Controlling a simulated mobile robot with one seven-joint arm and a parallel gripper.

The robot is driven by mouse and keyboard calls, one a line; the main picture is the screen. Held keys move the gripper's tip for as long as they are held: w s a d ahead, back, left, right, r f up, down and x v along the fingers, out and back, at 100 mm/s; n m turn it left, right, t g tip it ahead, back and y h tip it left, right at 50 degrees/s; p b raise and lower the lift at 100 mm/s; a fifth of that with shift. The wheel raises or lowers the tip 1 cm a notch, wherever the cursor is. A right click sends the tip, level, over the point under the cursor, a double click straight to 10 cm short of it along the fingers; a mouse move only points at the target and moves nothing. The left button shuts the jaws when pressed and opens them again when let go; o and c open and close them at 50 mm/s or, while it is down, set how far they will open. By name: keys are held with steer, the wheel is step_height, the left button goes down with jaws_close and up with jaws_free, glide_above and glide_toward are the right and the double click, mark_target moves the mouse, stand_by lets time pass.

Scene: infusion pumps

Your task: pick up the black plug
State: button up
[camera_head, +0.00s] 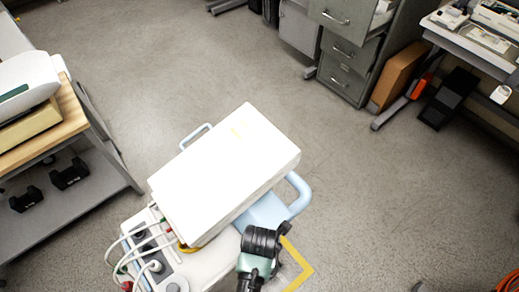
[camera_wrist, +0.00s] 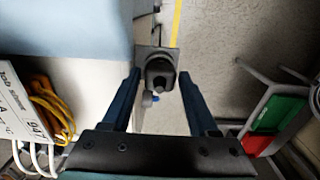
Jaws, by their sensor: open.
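A black plug (camera_wrist: 160,76) shows in the wrist view, set against a small grey plate (camera_wrist: 172,57) at the edge of a white surface. My gripper (camera_wrist: 159,82) is open, with one dark blue finger on each side of the plug in the picture. I see gaps between the fingers and the plug, and I cannot tell how far the tips are from it in depth. In the head view my dark and green arm is at the bottom beside the white medical cart; the plug and the fingertips cannot be made out there.
A white box-shaped device (camera_head: 228,165) tops the cart, with a light blue handle (camera_head: 299,195) and white cables (camera_head: 127,238) at its lower left. Yellow cable (camera_wrist: 50,108) lies left of my fingers. A wooden-topped table (camera_head: 72,116) stands left. Open floor lies around the cart.

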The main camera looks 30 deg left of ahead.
steer(key=c, duration=0.9)
jaws_close()
steer(key=shift+r, duration=0.15)
